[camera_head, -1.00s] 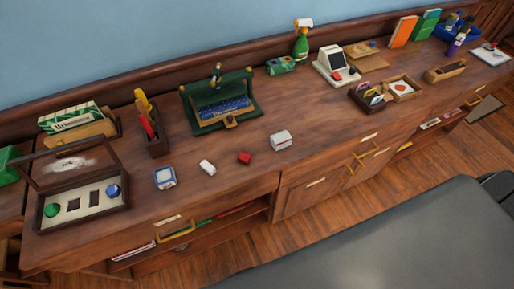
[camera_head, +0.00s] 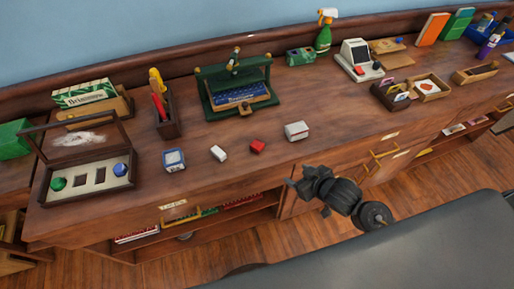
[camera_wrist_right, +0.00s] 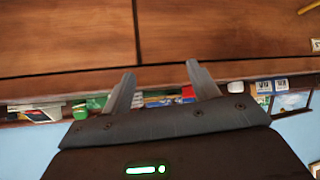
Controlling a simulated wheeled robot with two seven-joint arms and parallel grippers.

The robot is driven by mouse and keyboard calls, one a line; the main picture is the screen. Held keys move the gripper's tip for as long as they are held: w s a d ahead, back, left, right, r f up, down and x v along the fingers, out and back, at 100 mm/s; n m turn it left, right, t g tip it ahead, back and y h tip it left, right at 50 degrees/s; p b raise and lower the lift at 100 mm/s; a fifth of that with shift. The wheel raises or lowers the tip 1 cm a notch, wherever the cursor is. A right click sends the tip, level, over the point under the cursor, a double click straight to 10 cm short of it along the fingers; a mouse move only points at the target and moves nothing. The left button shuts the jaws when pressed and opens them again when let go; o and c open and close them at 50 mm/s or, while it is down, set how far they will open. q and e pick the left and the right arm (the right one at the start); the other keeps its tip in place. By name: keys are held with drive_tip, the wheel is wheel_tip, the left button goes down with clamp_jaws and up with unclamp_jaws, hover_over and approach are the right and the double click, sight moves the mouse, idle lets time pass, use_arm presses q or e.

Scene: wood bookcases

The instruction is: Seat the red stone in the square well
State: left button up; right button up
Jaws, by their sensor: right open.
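The red stone (camera_head: 257,146) lies on the wooden counter between a small white block (camera_head: 218,153) and a larger white box (camera_head: 297,131). The open display case (camera_head: 66,197) stands at the left of the counter, its lid raised. Its light insert has dark wells, with a green stone (camera_head: 58,184) at the left and a blue stone (camera_head: 120,169) at the right. The wells between them look empty; which is square is too small to tell. My right gripper (camera_head: 295,176) is at the counter's front edge, right of the red stone and apart from it. In the wrist view its fingers (camera_wrist_right: 162,85) are open and empty. My left gripper is not in view.
A blue-and-white box (camera_head: 174,160) lies between case and white block. Behind stand a pen holder (camera_head: 166,112) and a green stand (camera_head: 236,88). An open shelf (camera_head: 215,222) lies below the counter's front edge. The counter before the red stone is clear.

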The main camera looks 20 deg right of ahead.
sight(258, 145)
drive_tip(key=w+a+r+n+t+y, duration=0.1)
drive_tip(key=w+a+r+n+y, duration=0.2)
drive_tip(key=w+r+y, duration=0.3)
drive_tip(key=shift+h, duration=0.4)
drive_tip(key=x, duration=0.4)
drive_tip(key=shift+a+r, duration=0.25)
drive_tip(key=shift+a, duration=0.05)
drive_tip(key=shift+w+a+p, duration=0.3)
drive_tip(key=shift+p, duration=0.1)
drive_tip(key=x, duration=0.4)
drive_tip(key=shift+a+f+p, duration=0.15)
drive_tip(key=shift+a+p, duration=0.1)
drive_tip(key=shift+p, duration=0.1)
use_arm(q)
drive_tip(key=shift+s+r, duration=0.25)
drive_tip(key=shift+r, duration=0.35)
use_arm(e)
drive_tip(key=shift+s, duration=0.1)
drive_tip(key=c, duration=1.1)
